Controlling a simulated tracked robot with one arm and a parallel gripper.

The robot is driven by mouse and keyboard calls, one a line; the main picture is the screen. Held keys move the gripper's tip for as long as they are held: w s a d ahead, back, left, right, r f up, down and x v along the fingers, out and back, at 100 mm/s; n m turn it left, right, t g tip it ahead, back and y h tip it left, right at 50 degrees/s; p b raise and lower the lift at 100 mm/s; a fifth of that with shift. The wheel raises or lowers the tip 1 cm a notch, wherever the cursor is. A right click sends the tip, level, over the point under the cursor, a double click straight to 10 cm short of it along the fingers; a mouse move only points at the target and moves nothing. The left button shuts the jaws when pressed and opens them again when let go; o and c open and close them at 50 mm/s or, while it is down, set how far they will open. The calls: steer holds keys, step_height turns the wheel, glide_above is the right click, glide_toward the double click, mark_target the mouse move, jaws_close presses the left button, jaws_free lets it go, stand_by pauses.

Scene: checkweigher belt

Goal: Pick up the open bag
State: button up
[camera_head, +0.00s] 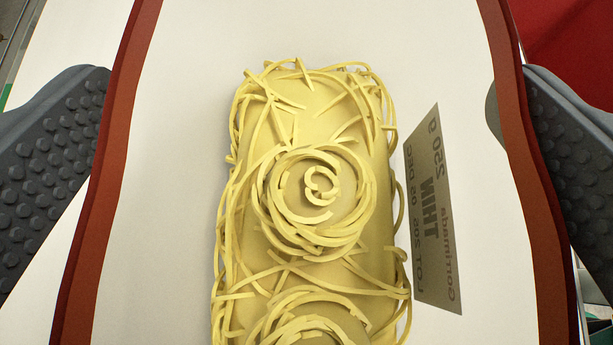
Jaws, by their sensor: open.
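The bag (165,200) lies flat between the fingers, filling the middle of the view. It is white with red-brown side edges, and its near end runs out of the frame. Yellow pasta strands and coiled nests (318,190) show along its middle. A tan printed label (437,215) at their right carries "THIN" and "250 g", turned in the picture. I cannot make out the bag's open end. My gripper (315,130) is open, with one dark grey studded finger at each side of the bag. The bag's edges overlap the fingers in the picture; I cannot tell whether they touch.
A red surface (580,45) fills the top right corner. A thin rail and a green strip (6,97) show at the far left edge. Grey and green parts show at the lower right edge. The bag hides most of what lies beneath it.

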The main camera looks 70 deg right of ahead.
steer(key=c, duration=1.2)
